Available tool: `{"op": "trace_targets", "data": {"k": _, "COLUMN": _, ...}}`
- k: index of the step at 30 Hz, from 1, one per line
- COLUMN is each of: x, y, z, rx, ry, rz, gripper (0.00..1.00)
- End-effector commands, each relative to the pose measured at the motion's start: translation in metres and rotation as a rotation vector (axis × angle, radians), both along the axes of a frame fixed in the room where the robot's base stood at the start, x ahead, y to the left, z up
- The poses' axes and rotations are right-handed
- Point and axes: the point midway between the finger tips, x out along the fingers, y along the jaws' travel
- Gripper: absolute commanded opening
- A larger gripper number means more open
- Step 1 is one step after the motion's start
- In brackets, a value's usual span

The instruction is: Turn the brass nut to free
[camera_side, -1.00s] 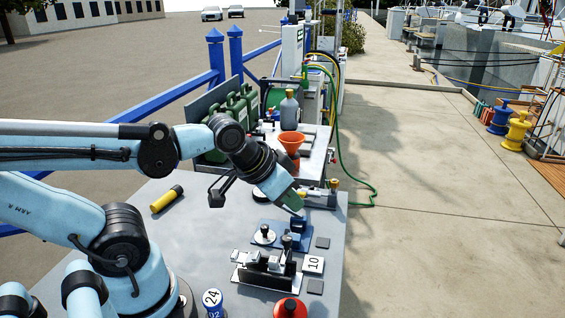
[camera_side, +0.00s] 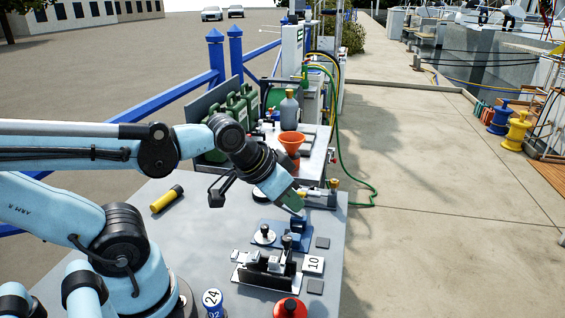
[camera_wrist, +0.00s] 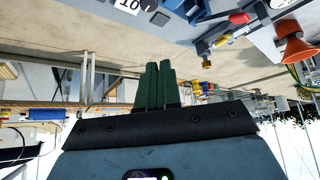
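My gripper (camera_side: 300,208) hangs tilted over the blue plate (camera_side: 263,228) on the grey bench. In the wrist view its green fingers (camera_wrist: 157,85) lie side by side with no clear gap and nothing visible between them. A small brass-coloured piece (camera_side: 334,184) stands on the fitting behind and right of my gripper. In the wrist view a brass piece (camera_wrist: 207,63) shows at the end of that fitting, apart from my fingers. I cannot tell for sure whether it is the nut of the task.
A black-and-white fixture (camera_side: 267,270) and a number 10 tag (camera_side: 313,264) stand in front. A red round object (camera_side: 290,308) is at the front edge. An orange funnel (camera_side: 292,142) and grey bottle (camera_side: 289,112) stand behind. A yellow cylinder (camera_side: 167,199) lies at left; the bench middle is clear.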

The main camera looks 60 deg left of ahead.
Motion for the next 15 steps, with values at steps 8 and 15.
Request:
{"op": "trace_targets", "data": {"k": 8, "x": 0.024, "y": 0.008, "z": 0.025, "rx": 0.030, "ry": 0.067, "rz": -0.021, "gripper": 0.47}}
{"op": "trace_targets", "data": {"k": 15, "x": 0.073, "y": 0.026, "z": 0.060, "rx": 0.077, "ry": 0.205, "rz": -0.077, "gripper": 0.54}}
